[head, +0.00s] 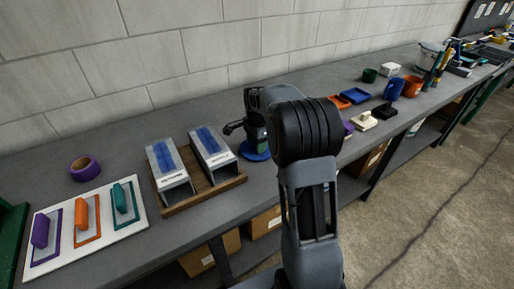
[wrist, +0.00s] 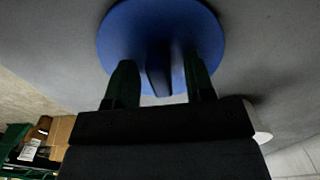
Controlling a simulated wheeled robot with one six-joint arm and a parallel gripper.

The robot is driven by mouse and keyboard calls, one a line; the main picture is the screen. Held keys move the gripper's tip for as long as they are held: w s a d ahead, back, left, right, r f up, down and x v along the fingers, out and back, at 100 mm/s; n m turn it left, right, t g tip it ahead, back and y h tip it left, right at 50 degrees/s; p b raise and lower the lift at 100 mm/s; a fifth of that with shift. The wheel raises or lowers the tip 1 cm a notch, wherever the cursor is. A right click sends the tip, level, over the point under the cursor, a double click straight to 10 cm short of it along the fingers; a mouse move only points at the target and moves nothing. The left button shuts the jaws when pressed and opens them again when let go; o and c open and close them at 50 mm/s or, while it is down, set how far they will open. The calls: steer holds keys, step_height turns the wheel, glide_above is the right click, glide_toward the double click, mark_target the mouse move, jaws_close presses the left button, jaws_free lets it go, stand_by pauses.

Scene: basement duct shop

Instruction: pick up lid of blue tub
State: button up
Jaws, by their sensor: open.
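A round blue lid (head: 248,153) lies flat on the grey bench, partly hidden behind my arm in the head view. In the wrist view the blue lid (wrist: 122,32) fills the upper middle, with a narrow upright dark blue grip (wrist: 158,72) on it. My gripper (wrist: 161,80) is open above the lid, one green-tipped finger on each side of the grip. A gap shows on both sides; touching cannot be told. In the head view my gripper (head: 258,138) is mostly hidden by my wrist. A blue tub (head: 393,89) stands farther right along the bench.
Two metal ducts with blue strips (head: 208,143) stand on a wooden tray (head: 204,192) just left of the lid. A white board with coloured handled tools (head: 107,236) and a purple tape roll (head: 84,168) lie farther left. Small boxes (head: 363,121) and an orange tub (head: 411,86) are to the right.

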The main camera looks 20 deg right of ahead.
jaws_close()
stand_by(0.4)
steer(key=shift+r, duration=0.15)
